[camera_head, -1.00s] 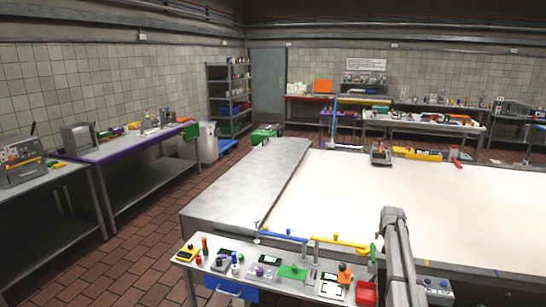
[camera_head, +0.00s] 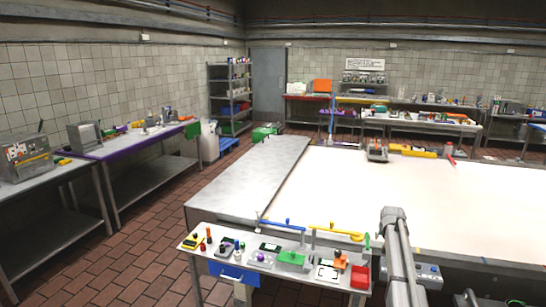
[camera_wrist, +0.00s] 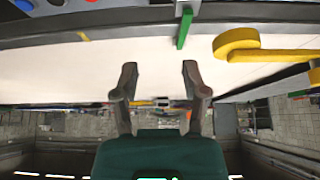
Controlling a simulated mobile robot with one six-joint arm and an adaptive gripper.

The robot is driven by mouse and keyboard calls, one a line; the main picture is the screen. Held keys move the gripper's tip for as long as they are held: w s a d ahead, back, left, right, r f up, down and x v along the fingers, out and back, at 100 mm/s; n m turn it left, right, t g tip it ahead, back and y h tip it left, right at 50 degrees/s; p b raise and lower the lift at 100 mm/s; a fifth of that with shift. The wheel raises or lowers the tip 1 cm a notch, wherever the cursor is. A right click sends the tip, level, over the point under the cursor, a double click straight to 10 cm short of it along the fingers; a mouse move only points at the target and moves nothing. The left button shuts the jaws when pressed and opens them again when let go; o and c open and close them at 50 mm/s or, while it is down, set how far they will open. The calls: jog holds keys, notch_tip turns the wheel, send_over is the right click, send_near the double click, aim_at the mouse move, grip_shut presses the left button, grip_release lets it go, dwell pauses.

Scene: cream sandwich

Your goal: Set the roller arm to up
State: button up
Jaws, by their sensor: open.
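Lever-like arms stand along the near edge of the big white-topped table (camera_head: 430,205): a blue arm (camera_head: 283,224) and a yellow arm (camera_head: 335,231), both lying about level. A green upright piece (camera_head: 367,241) stands just right of the yellow one. I cannot tell which is the roller arm. In the wrist view, which looks upside down, my gripper (camera_wrist: 160,90) is open and empty, its two fingers apart. A yellow arm with a rounded end (camera_wrist: 240,45) and a green bar (camera_wrist: 184,28) show beyond the fingers, not touched. The head view shows my arm, not my fingertips.
A grey control box (camera_head: 428,271) sits right of my arm. Side benches (camera_head: 140,143) line the left wall. Tiled floor is free at left.

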jog(key=s+a+f+n+g+b, duration=0.1)
jog(key=s+a+f+g+b, duration=0.1)
jog(key=s+a, duration=0.7)
jog(key=s+a+f+n+g+y+b, duration=0.1)
jog(key=s+a+f+b, duration=0.3)
jog(key=s+a, duration=0.5)
jog(key=s+a+f+n+g+y+b, duration=0.1)
jog(key=s+a+f+b, duration=0.3)
jog(key=s+a, duration=0.6)
jog(key=s+f+g, duration=0.1)
jog(key=s+f, duration=0.1)
jog(key=s, duration=0.8)
jog(key=shift+s+f+n+g, duration=0.25)
jog(key=shift+s+n+g, duration=0.05)
jog(key=shift+s+g, duration=0.1)
